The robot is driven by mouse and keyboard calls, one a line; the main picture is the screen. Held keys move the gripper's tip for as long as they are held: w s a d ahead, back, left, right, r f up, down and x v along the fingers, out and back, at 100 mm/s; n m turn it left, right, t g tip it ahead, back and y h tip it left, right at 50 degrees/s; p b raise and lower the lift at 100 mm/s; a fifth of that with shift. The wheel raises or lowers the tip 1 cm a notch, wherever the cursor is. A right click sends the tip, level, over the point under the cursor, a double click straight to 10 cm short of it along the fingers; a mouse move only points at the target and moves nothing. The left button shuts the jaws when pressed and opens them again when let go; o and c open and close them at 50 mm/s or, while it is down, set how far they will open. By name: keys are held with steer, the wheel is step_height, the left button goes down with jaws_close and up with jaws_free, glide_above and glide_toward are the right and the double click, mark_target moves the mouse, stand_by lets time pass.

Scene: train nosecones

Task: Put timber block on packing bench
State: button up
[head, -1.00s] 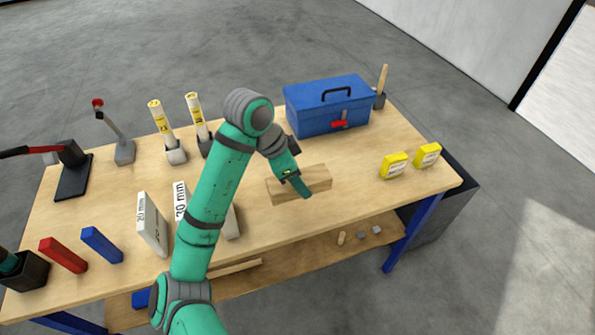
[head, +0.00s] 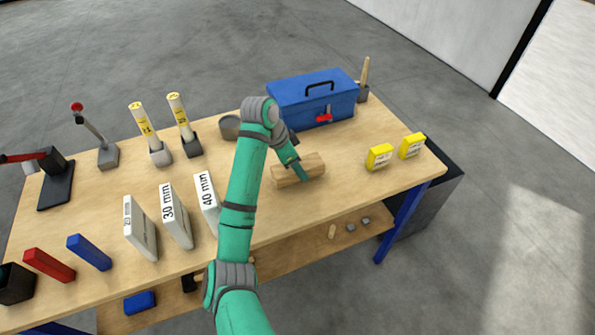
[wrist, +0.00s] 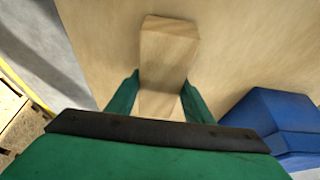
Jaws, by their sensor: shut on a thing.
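The timber block (head: 312,164) is a pale wooden bar on the right half of the workbench, in front of the blue toolbox. My gripper (head: 300,172) is shut on its middle, with a green finger on the near face. In the wrist view the block (wrist: 165,55) runs between the two green fingers (wrist: 160,98), one on each side. The block is at or just above the wooden bench top (head: 350,190); I cannot tell whether it touches. Whether this bench is the packing bench is not shown.
The blue toolbox (head: 330,105) stands behind the block, with a mallet (head: 364,80) beside it. Two yellow boxes (head: 380,157) are to the right. White thickness-marked boxes (head: 175,217) stand left of my arm. Bare bench lies between the block and the yellow boxes.

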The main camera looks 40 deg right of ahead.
steer(key=shift+f, duration=1.15)
steer(key=shift+f, duration=0.1)
steer(key=o, duration=1.2)
steer(key=shift+f, duration=0.1)
steer(key=v, duration=1.2)
steer(key=shift+a, duration=0.15)
